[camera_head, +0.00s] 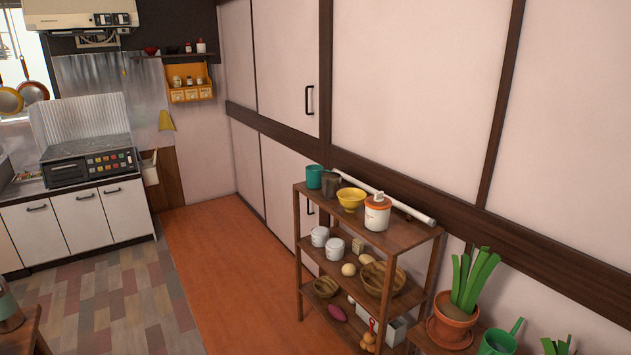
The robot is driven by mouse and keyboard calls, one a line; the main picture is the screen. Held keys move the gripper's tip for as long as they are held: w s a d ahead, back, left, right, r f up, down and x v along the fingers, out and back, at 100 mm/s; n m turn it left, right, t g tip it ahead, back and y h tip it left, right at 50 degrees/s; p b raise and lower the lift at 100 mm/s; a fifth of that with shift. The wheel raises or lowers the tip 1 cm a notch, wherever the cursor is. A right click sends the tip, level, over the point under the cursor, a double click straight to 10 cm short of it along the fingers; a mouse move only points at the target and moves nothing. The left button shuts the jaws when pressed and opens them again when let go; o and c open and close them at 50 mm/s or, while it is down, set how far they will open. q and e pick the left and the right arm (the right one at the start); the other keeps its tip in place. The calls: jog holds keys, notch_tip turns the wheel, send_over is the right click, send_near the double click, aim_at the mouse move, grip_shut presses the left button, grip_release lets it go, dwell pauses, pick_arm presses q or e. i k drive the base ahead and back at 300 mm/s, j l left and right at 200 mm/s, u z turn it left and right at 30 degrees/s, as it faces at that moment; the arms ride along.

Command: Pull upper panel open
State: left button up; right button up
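A cream-coloured appliance (75,14) is mounted high on the wall at the top left, partly cut off by the frame edge. A pale upper wall panel (285,60) with a black vertical handle (309,99) is set in dark wood trim at the middle top. It looks shut. A lower wall panel (282,175) is below the trim, partly hidden by a shelf. Neither of my grippers shows in the head view.
A wooden shelf (411,233) with jars, cups, bowls and vegetables stands before the wall at right. A potted plant (452,318) and green watering can (500,341) are beside it. A stove (90,163) tops white cabinets (80,217) at left. The orange floor strip (217,250) is clear.

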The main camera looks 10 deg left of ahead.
aim_at(286, 39)
jog(key=i+j+u, duration=0.3)
jog(key=i, duration=0.4)
jog(key=i+u, duration=0.3)
jog(key=i, duration=0.45)
